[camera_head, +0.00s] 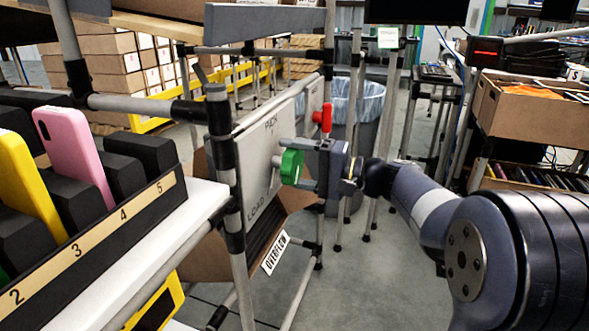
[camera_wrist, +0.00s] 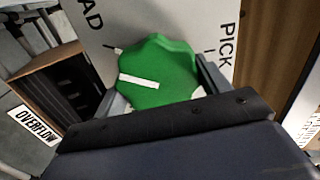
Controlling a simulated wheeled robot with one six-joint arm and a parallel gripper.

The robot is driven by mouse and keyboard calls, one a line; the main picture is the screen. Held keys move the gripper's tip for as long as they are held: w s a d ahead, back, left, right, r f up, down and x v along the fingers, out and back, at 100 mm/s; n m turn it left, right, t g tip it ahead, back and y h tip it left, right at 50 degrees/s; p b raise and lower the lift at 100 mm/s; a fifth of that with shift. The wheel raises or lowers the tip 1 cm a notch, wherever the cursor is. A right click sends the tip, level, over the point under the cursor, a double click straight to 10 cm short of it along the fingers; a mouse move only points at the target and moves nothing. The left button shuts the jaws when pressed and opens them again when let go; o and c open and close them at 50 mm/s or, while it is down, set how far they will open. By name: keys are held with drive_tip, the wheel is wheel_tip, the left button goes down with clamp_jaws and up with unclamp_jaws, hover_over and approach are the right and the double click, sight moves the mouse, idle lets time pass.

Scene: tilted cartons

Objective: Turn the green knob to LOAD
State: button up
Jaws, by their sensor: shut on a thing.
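The green knob (camera_head: 291,166) sits on a pale upright panel (camera_head: 257,150), with PICK printed above it and LOAD below. My gripper (camera_head: 304,166) is shut on the knob, one finger above and one below. In the wrist view the green knob (camera_wrist: 170,62) lies between the fingers, its lower edge hidden by my gripper. Its white pointer line (camera_wrist: 139,81) points left and slightly up, on the LOAD side. A short black tick (camera_wrist: 113,48) near the LOAD lettering stands a little above the line's left end, so the two do not line up.
A red knob (camera_head: 323,117) is just behind, on another panel. A carton labelled OVERFLOW (camera_head: 274,253) is below the panel. A phone rack (camera_head: 100,220) on a white shelf is at left. A grey bin (camera_head: 351,130) stands behind my gripper. Metal posts frame the panel.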

idle(0.3)
drive_tip(key=o, duration=1)
drive_tip(key=shift+p+v, duration=1.5)
drive_tip(key=shift+v, duration=3.95)
drive_tip(key=shift+a, duration=0.1)
drive_tip(key=b+x, duration=0.3)
drive_tip(key=x, duration=0.8)
